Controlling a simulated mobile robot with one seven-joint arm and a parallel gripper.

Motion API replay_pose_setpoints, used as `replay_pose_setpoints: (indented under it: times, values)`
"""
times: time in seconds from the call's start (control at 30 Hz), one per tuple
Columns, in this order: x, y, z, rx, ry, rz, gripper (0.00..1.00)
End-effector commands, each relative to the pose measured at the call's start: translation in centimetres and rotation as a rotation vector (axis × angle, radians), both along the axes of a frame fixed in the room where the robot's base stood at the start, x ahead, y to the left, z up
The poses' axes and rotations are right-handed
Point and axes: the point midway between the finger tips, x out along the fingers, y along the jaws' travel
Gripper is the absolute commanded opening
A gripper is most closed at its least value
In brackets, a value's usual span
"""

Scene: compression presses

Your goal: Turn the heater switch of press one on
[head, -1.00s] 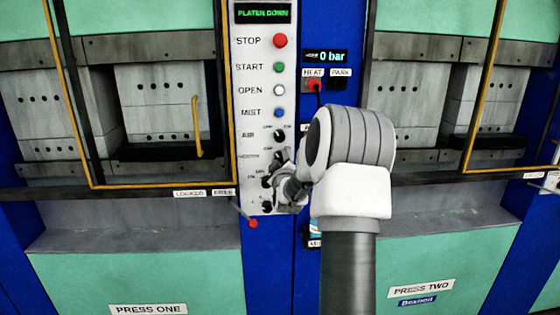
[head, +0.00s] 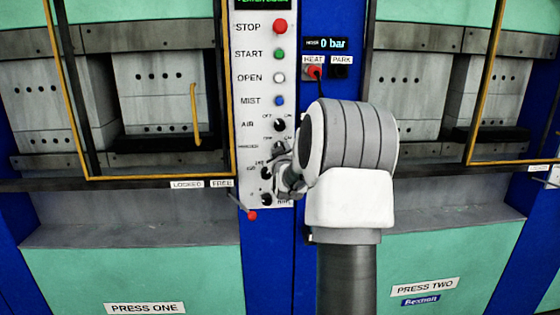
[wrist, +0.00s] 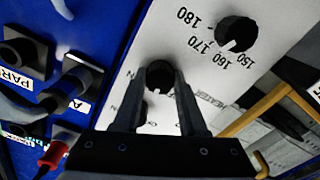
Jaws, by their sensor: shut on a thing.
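The heater switch is a round black knob (wrist: 159,76) with a white pointer mark, on the white control panel (wrist: 150,45). In the wrist view the word HEATER is partly visible beside it. My gripper (wrist: 160,88) is shut on this knob, one finger on each side. The on and off marks are mostly hidden by the fingers, so I cannot read the switch's position. In the head view my gripper (head: 287,172) is at the lower panel between the presses and hides most of the knob. Press one (head: 144,308) is on the left.
A temperature dial (wrist: 236,34) marked 150 to 180 is beside the gripped knob. The air knob (head: 280,125) sits above it, under coloured push buttons. A red plug (head: 314,72) is in the HEAT socket. A yellow guard frame (head: 232,100) runs along the panel's left edge.

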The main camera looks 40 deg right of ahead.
Motion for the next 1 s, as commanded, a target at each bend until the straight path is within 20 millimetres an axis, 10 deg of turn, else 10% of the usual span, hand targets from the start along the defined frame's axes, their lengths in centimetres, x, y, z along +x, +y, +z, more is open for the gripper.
replay_pose_setpoints:
  times: [1.0]
  values:
    - [-0.01,-0.05,0.0,0.597,-0.369,0.001,0.0]
